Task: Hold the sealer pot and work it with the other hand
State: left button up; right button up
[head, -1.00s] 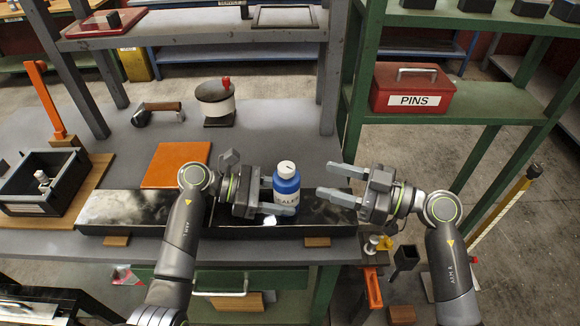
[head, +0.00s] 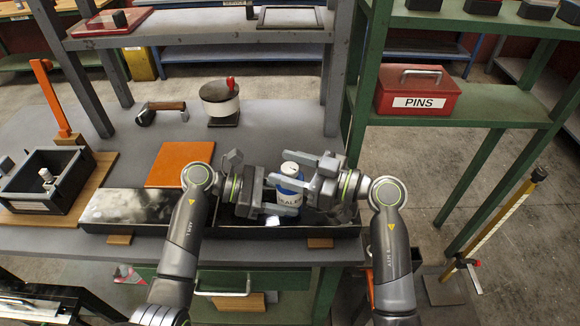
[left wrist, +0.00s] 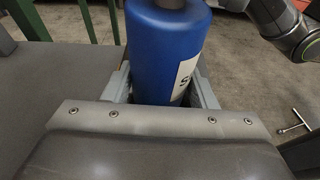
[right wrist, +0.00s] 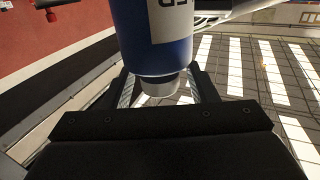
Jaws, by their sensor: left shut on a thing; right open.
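My right gripper (head: 291,171) is at the top of the pot from the right. In the right wrist view the cap (right wrist: 160,86) lies between its open fingers (right wrist: 163,88); I cannot tell whether they touch it.
A long dark tray (head: 125,205) runs along the bench front. An orange pad (head: 180,163), a white pot with a red handle (head: 221,100) and a black bin (head: 42,180) are on the bench. A red PINS box (head: 416,90) sits on the green shelf at right.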

jog(key=shift+c, duration=0.4)
jog(key=c, duration=0.9)
jog(key=shift+m+t+h, duration=0.4)
jog(key=shift+m+t, duration=0.4)
jog(key=shift+t, duration=0.2)
jog(key=o, duration=1)
jog(key=shift+s+d, duration=0.1)
jog(key=shift+d, duration=0.05)
jog(key=v, duration=1.1)
jog(key=shift+s+d, duration=0.2)
jog(key=shift+d, duration=0.15)
